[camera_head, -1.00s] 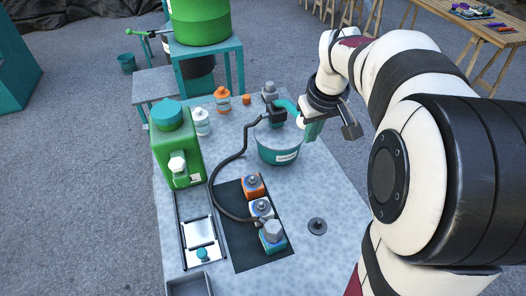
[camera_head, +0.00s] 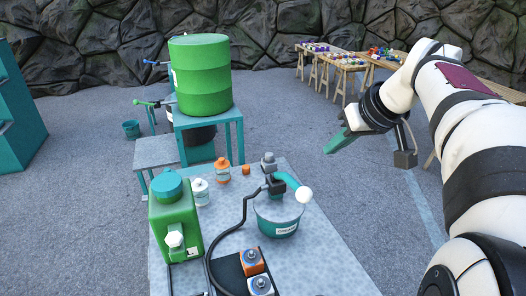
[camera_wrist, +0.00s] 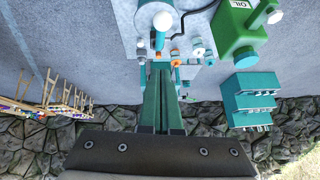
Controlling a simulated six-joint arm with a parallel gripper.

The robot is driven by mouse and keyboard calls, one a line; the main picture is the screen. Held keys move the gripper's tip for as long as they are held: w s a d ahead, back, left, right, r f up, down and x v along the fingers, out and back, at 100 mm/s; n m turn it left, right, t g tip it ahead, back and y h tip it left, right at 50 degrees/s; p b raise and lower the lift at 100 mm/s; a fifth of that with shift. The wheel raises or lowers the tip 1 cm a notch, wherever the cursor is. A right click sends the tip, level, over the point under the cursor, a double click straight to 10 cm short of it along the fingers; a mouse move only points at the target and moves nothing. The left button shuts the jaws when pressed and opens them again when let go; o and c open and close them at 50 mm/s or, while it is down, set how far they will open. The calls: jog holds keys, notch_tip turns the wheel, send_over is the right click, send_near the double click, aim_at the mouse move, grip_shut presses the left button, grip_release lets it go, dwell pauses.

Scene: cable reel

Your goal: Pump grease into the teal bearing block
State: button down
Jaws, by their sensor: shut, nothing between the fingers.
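The grease pump is a teal bucket (camera_head: 277,222) on the grey bench, with a teal lever (camera_head: 287,181) ending in a white knob (camera_head: 304,195). A black hose (camera_head: 226,232) runs from the pump head toward the blocks. An orange block (camera_head: 252,263) and a white block (camera_head: 261,286) show at the bottom edge. The teal bearing block is out of view now. My gripper (camera_head: 333,148) is shut and empty, in the air above and right of the lever, apart from it. In the wrist view its teal fingers (camera_wrist: 162,88) are together, and the pump's knob (camera_wrist: 163,20) is visible.
A green oil can (camera_head: 175,222) stands at the bench's left, with white (camera_head: 200,192) and orange (camera_head: 222,170) bottles behind. A green drum (camera_head: 200,75) sits on a teal stand at the back. Wooden tables (camera_head: 325,60) stand far right. The bench's right side is clear.

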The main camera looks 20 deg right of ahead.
jog(key=shift+f, duration=0.1)
send_over(309, 191)
jog(key=f, duration=0.8)
jog(key=shift+w+d, duration=0.2)
jog(key=shift+w, duration=0.05)
notch_tip(309, 191, down, 2)
jog(key=shift+s+a+f, duration=0.1)
jog(key=shift+s+f, duration=0.05)
jog(key=shift+f, duration=0.1)
jog(key=shift+s+a+f, duration=0.1)
jog(key=shift+f, duration=0.6)
